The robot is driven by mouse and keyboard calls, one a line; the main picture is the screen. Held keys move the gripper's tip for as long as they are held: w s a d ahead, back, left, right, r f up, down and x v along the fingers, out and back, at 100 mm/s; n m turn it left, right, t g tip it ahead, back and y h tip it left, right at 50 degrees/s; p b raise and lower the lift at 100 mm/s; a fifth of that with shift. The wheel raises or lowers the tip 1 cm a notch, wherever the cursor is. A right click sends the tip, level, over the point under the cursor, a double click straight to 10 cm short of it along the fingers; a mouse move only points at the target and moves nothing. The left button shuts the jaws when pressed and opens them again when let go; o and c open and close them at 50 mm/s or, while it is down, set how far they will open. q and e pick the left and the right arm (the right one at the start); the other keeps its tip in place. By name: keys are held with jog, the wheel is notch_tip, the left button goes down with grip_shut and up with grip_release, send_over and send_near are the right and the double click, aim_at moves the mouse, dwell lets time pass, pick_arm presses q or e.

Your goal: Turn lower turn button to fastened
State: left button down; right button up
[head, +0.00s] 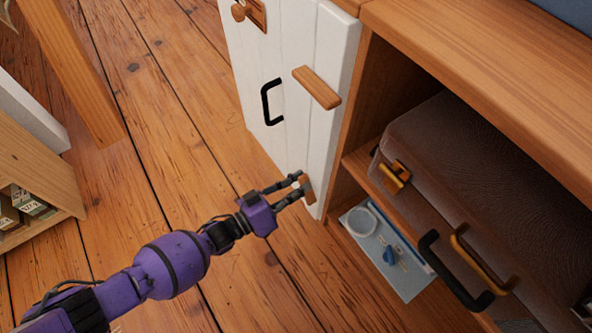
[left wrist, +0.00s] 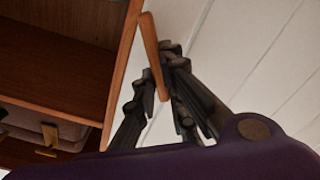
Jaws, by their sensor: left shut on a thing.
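The lower turn button (head: 309,190) is a small wooden bar low on the white plank door (head: 310,50), near its right edge. In the left wrist view the same turn button (left wrist: 151,45) is a long thin bar between my fingers. My left gripper (head: 300,184) reaches it from the left and is shut on it, with the fingers hiding part of it. The bar looks roughly upright along the door edge; its exact angle is hard to tell. My right gripper is not in view.
An upper wooden turn button (head: 317,87) and a black handle (head: 271,102) are on the door. Right of it, an open cabinet holds a brown suitcase (head: 450,165) above a blue-grey board (head: 395,262) with small things. Plank floor (head: 150,130) is clear to the left.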

pick_arm(q)
jog(key=n+b, duration=0.1)
jog(key=n, duration=0.2)
jog(key=f+n+b, duration=0.1)
jog(key=n, duration=0.3)
jog(key=n+b, duration=0.1)
jog(key=n, duration=0.3)
jog(key=shift+w+a+f, duration=0.3)
jog(key=shift+w, duration=0.05)
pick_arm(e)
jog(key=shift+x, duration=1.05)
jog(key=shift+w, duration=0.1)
pick_arm(q)
jog(key=c, duration=1.8)
grip_release()
jog(key=shift+w+r, duration=0.1)
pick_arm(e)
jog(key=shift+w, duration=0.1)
pick_arm(q)
jog(key=v, duration=1.2)
jog(key=shift+s, duration=0.2)
